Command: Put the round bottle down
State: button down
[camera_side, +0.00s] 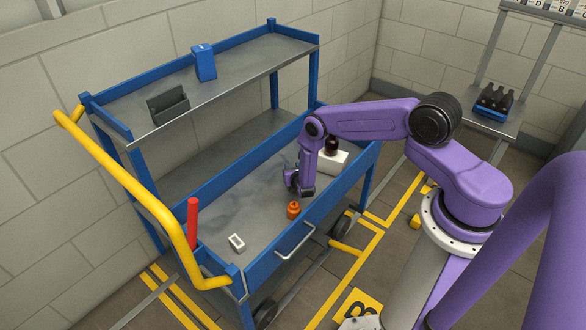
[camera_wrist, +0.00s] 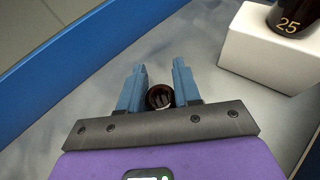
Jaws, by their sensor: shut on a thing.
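My gripper (camera_side: 300,190) is low over the lower deck of the blue cart, reaching down from above. In the wrist view its two blue fingers (camera_wrist: 159,82) are shut on a round bottle (camera_wrist: 159,97), seen as a dark ring end-on between them. In the side view the gripper hides most of that bottle, and I cannot tell whether its base touches the deck. The grey lower deck (camera_side: 262,215) also shows in the wrist view (camera_wrist: 110,85) around the fingers.
A dark bottle marked 25 (camera_wrist: 287,20) stands on a white block (camera_wrist: 262,52) to the right. An orange jar (camera_side: 293,210) is close to the gripper, nearer the front. A small white object (camera_side: 236,243) and a red cylinder (camera_side: 192,222) are leftward. Blue cart walls (camera_side: 300,228) edge the deck.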

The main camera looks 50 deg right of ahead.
jog(key=c, duration=0.8)
grip_release()
jog(key=shift+r, duration=0.1)
